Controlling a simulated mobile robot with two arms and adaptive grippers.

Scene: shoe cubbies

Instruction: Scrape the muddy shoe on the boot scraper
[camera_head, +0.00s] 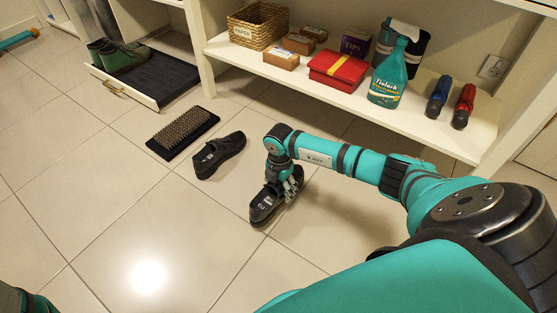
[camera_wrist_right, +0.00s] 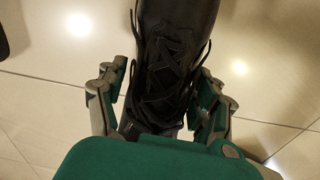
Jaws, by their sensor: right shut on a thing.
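My right gripper (camera_head: 288,186) is shut on a black lace-up shoe (camera_head: 264,207), low over the floor tiles; I cannot tell whether the shoe touches them. In the right wrist view the fingers stand on both sides of the shoe's laces (camera_wrist_right: 168,60). A second black shoe (camera_head: 220,156) stands on the floor to the left, apart from the gripper. The boot scraper (camera_head: 183,132), a dark mat with brown bristles, lies beyond that shoe. I cannot make out mud on either shoe. My left gripper does not show.
A low white shelf (camera_head: 240,62) holds a basket (camera_head: 258,25), small boxes, a red box (camera_head: 338,69), a teal spray bottle (camera_head: 389,75) and two umbrellas (camera_head: 438,97). An open drawer (camera_head: 147,85) holds green boots (camera_head: 122,57).

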